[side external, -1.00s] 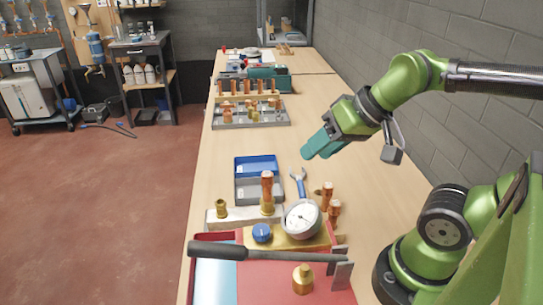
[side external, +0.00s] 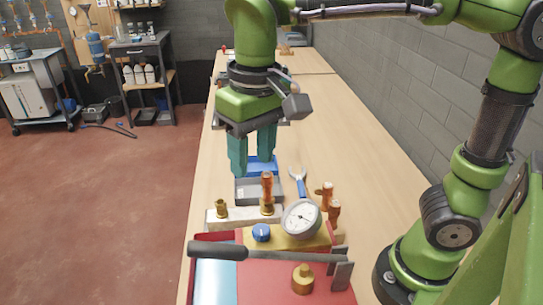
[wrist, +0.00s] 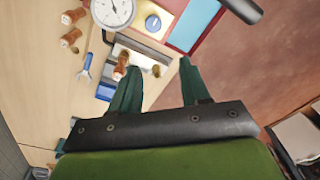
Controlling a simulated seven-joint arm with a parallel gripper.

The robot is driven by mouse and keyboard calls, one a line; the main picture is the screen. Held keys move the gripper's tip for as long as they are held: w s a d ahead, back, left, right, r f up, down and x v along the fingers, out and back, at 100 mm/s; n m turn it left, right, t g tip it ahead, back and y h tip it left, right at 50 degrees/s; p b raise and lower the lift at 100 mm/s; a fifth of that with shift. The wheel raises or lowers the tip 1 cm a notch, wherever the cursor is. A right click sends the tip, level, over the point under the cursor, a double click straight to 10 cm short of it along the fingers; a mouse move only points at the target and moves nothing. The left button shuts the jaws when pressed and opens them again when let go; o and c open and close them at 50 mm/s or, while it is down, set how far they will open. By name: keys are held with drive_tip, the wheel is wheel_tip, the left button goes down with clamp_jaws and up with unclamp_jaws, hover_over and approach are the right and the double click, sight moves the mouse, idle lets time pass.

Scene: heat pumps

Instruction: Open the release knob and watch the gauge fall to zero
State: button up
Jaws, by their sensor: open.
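The release knob (side external: 261,232) is a round blue knob on a brass block (side external: 290,240) near the front of the bench. The gauge (side external: 301,217) has a white dial and stands on the block just right of the knob; its reading is too small to tell. In the wrist view the knob (wrist: 153,23) is beyond my fingertips, with the gauge (wrist: 112,10) beside it. My gripper (side external: 254,170) points down, open and empty, above and behind the knob, over the small trays. It is apart from the knob.
A dark-handled torque-wrench-like bar (side external: 265,254) lies across in front of the block. Copper-and-brass fittings (side external: 267,192) stand behind the knob, close to my fingers. A blue tray (side external: 262,163) and a wrench (side external: 299,181) lie farther back.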

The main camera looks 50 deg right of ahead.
sight(261, 229)
drive_tip(key=shift+m+g, duration=0.4)
drive_tip(key=shift+m, duration=0.2)
drive_tip(key=f, duration=1.5)
drive_tip(key=shift+s+d+f, duration=0.2)
drive_tip(key=shift+s, duration=0.2)
drive_tip(key=c, duration=0.8)
drive_tip(key=shift+o, duration=0.2)
